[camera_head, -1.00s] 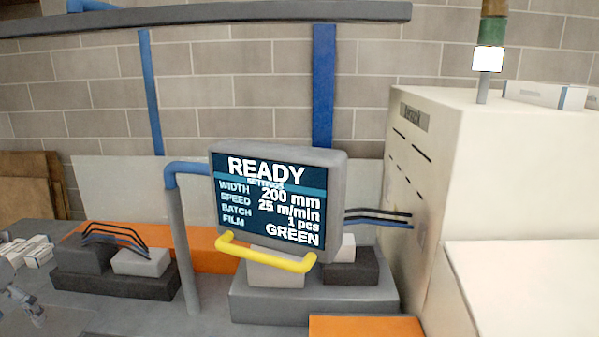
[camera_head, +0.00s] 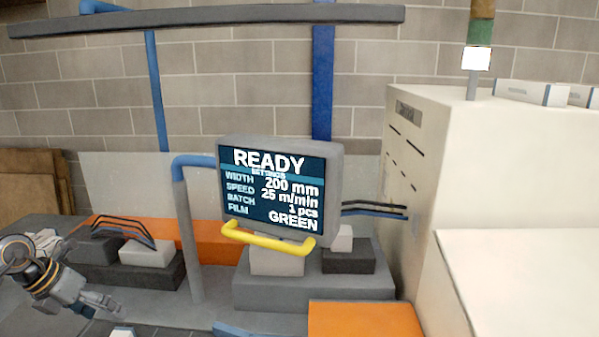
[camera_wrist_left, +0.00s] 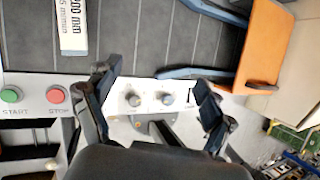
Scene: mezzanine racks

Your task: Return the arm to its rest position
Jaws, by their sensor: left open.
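My left gripper (camera_head: 105,306) is at the lower left of the head view, its arm coming in from the left edge. In the left wrist view, its two dark fingers (camera_wrist_left: 155,88) stand apart with nothing held between them. Behind them is a white control panel (camera_wrist_left: 133,120) with a green START button (camera_wrist_left: 11,95), a red STOP button (camera_wrist_left: 54,94) and two grey knobs (camera_wrist_left: 152,100). The right gripper is in neither view.
A screen (camera_head: 278,188) reading READY, with a yellow handle (camera_head: 268,239), stands mid-view beside a blue-grey post (camera_head: 187,240). A large pale cabinet (camera_head: 470,160) fills the right. An orange block (camera_head: 365,320) is in front.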

